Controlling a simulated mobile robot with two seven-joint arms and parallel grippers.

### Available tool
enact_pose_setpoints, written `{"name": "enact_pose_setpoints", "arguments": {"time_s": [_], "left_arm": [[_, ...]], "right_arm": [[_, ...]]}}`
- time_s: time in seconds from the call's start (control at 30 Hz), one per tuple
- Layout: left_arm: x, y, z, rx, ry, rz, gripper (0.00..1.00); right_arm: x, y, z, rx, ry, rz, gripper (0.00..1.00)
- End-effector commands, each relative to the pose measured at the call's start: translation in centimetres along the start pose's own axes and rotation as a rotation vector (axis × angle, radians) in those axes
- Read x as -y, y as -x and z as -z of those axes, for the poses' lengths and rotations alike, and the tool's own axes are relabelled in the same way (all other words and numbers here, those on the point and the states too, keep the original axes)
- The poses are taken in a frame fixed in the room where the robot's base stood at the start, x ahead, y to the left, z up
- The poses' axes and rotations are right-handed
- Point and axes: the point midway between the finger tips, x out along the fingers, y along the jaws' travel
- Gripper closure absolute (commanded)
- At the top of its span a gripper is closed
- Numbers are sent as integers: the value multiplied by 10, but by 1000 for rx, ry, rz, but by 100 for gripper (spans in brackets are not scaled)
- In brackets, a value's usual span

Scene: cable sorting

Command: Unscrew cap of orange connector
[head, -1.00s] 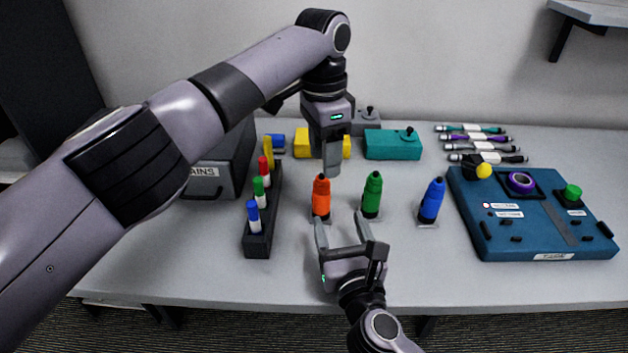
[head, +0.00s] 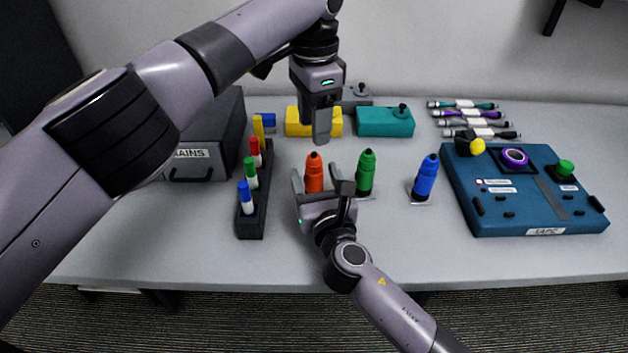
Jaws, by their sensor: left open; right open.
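The orange connector (head: 314,174) stands upright on the table, its narrower cap on top. My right gripper (head: 325,185) is open, low over the table at the front of the orange connector. Its fingers are spread to the left and right of the connector's lower body, which the gripper partly hides. I cannot tell whether they touch it. My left gripper (head: 321,135) points down from above, just over and slightly behind the cap. It is open, though its fingers overlap in this view, and nothing is seen between them.
A green connector (head: 366,173) stands close to the right, and a blue connector (head: 425,179) farther right. A dark rack (head: 252,222) with coloured markers is on the left. Yellow (head: 298,124) and teal (head: 384,122) boxes sit behind. A blue panel (head: 525,215) lies at the right.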

Motion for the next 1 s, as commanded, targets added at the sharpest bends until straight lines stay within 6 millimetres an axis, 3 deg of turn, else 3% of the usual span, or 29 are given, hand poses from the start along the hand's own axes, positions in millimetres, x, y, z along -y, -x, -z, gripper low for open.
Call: {"name": "enact_pose_setpoints", "arguments": {"time_s": [0.13, 0.33, 0.67, 1.0], "left_arm": [[0, 0, 0, 0, 0, 0, 47], [0, 0, 0, 0, 0, 0, 47], [0, 0, 0, 0, -100, 0, 47], [0, 2, 0, 0, -618, -1, 47]], "right_arm": [[0, 0, 0, 0, 0, 0, 33], [0, 0, 0, 0, 0, 0, 98], [0, 0, 0, 0, 0, 0, 100], [0, 0, 0, -1, 0, 0, 100]]}}
